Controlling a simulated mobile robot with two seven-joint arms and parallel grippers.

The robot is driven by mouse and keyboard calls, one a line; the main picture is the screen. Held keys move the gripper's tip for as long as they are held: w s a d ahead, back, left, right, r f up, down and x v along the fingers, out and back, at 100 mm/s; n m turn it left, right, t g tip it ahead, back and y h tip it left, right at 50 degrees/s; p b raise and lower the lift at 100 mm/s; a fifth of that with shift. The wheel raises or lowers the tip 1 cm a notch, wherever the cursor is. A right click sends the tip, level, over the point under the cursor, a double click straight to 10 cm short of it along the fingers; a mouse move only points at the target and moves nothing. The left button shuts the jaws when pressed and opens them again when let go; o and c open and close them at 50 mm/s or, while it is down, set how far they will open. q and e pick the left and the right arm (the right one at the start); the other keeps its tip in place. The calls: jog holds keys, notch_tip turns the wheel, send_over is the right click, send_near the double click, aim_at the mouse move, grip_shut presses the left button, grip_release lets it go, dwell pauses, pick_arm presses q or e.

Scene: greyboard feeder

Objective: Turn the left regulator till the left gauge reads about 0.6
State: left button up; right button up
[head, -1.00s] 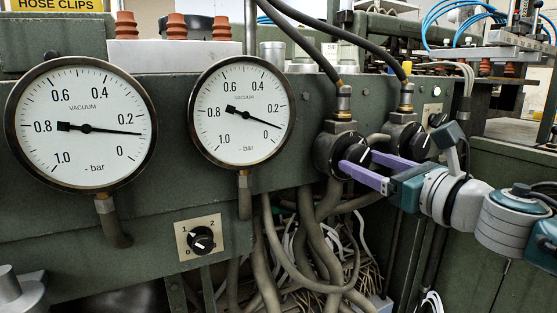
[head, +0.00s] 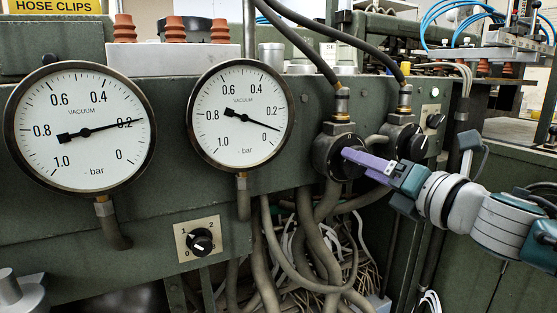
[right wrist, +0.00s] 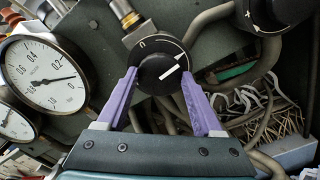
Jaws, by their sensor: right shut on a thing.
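The left gauge (head: 80,160) is a round white dial marked vacuum, and its needle points at about 0.2. The left regulator (head: 328,158) is a black round knob below a brass hose fitting. My right gripper (head: 352,158) is shut on this knob, its purple fingers on opposite sides of it. In the right wrist view the knob (right wrist: 168,84) with its white line sits between the two fingertips (right wrist: 160,76). In the head view the fingers hide part of the knob. My left gripper is not in view.
The right gauge (head: 240,145) reads about 0.1 or less. The right regulator (head: 412,145) stands close beside the held knob, behind my right gripper. A small rotary switch (head: 201,241) is on the lower panel. Thick hoses (head: 310,225) hang below the regulators.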

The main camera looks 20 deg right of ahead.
jog(key=m+p, duration=0.4)
jog(key=m, duration=1.5)
jog(key=shift+f, duration=0.1)
jog(key=shift+m, duration=0.3)
jog(key=o, duration=1.4)
jog(key=shift+c, duration=0.2)
jog(key=s+p, duration=0.1)
jog(key=s, duration=0.9)
jog(key=shift+d+p, duration=0.4)
